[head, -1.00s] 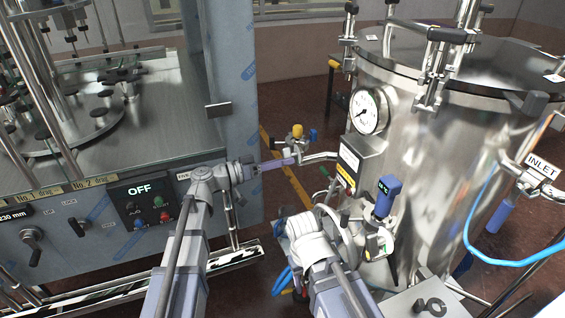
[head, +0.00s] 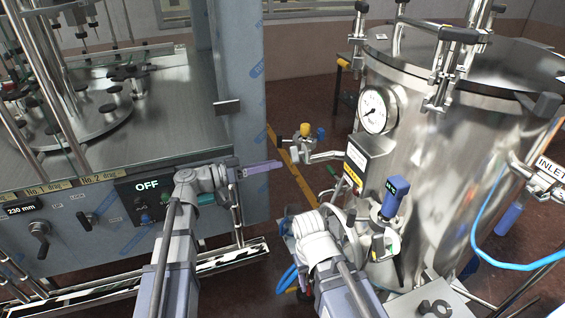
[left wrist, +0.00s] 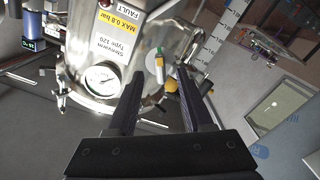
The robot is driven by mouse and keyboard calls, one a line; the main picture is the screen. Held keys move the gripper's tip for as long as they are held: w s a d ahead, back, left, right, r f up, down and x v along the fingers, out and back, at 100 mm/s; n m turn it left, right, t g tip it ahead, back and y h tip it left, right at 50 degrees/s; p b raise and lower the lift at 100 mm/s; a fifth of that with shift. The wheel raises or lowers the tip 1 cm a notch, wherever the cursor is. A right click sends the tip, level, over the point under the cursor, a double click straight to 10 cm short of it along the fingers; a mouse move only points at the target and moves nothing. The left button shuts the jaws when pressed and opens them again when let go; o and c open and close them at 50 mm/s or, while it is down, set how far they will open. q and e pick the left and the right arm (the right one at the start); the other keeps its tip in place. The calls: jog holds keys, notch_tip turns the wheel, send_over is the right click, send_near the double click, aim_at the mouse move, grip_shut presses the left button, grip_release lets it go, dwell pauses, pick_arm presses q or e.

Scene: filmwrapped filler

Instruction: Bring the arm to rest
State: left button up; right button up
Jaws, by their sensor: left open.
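My left gripper (head: 274,165) is in front of the grey machine's right edge in the head view, pointing right. In the left wrist view (left wrist: 156,80) its two dark fingers stand apart with nothing held between them. Small yellow and green fittings show beyond the fingertips. My left arm (head: 178,240) rises from the bottom of the head view, its wrist in front of the control panel. My right arm (head: 330,255) reaches up in front of the steel vessel's base. Its fingers cannot be made out.
The grey machine (head: 245,110) with its OFF panel (head: 150,196) stands left. The steel vessel (head: 440,150) stands right, with a pressure gauge (head: 376,110), a blue-handled valve (head: 395,195) and a blue hose (head: 474,225). A pipe with a yellow-capped valve (head: 305,131) juts between them.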

pick_arm(q)
jog(key=shift+v, duration=0.95)
jog(key=shift+d, duration=0.1)
jog(key=s+d+f+g+y, duration=0.6)
jog(key=s+d+f, duration=0.4)
jog(key=f, duration=0.4)
jog(key=s+a+f+n+g+y, duration=0.1)
jog(key=s+a+f+n+y, duration=0.2)
jog(key=s+a+f+y, duration=0.4)
jog(key=shift+s+a+f+n+y, duration=0.3)
jog(key=shift+s+f+y, duration=0.1)
jog(key=shift+s+y, duration=1.8)
jog(key=shift+w+y, duration=0.3)
